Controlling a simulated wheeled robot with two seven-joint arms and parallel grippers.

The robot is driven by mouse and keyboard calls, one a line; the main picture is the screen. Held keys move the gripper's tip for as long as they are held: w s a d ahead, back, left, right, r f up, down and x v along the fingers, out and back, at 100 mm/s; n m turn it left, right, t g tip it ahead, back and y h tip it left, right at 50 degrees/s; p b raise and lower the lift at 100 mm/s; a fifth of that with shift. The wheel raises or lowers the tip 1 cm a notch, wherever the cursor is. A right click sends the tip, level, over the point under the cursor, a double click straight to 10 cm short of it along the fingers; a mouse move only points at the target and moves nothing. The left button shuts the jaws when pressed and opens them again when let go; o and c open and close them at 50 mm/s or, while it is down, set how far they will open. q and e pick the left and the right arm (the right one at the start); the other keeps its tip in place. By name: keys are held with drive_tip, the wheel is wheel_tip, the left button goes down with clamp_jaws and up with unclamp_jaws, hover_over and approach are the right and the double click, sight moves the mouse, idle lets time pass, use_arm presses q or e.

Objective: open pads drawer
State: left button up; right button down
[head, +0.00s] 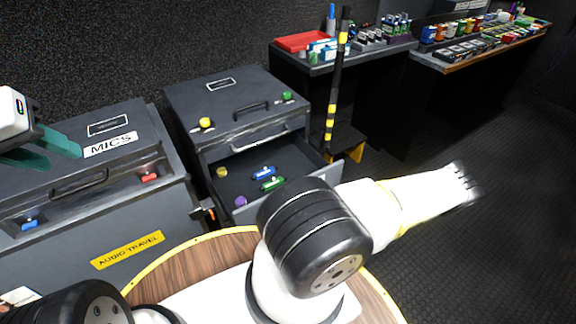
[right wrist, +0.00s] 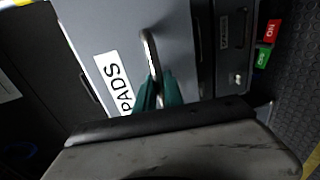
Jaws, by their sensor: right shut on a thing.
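In the right wrist view, a grey front with a white PADS label (right wrist: 114,82) carries a metal bar handle (right wrist: 151,52). The teal fingers of my right gripper (right wrist: 158,92) are shut around the near end of this handle. In the head view, an open drawer (head: 233,173) sticks out of the middle grey cabinet, with small blue, green, yellow and purple items inside. My left gripper (head: 52,148) is open and empty over the left cabinet.
The left cabinet (head: 125,150) has a MICS label and an AUDIO TRAVEL sticker. A round wooden top (head: 200,262) lies in front. A black-and-yellow pole (head: 335,90) stands right of the open drawer. Desks with gear line the back right. The floor at right is clear.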

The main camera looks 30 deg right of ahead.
drive_tip(key=shift+f+v, duration=0.2)
drive_tip(key=shift+v, duration=0.65)
drive_tip(key=shift+f+v, duration=0.15)
drive_tip(key=shift+v, duration=0.75)
drive_tip(key=shift+f+v, duration=0.2)
drive_tip(key=shift+v, duration=0.65)
drive_tip(key=shift+s, duration=0.1)
drive_tip(key=c, duration=1.5)
unclamp_jaws()
drive_tip(key=shift+o, duration=0.2)
drive_tip(key=v, duration=0.7)
drive_tip(key=shift+s, duration=0.4)
drive_tip(key=shift+r, duration=0.1)
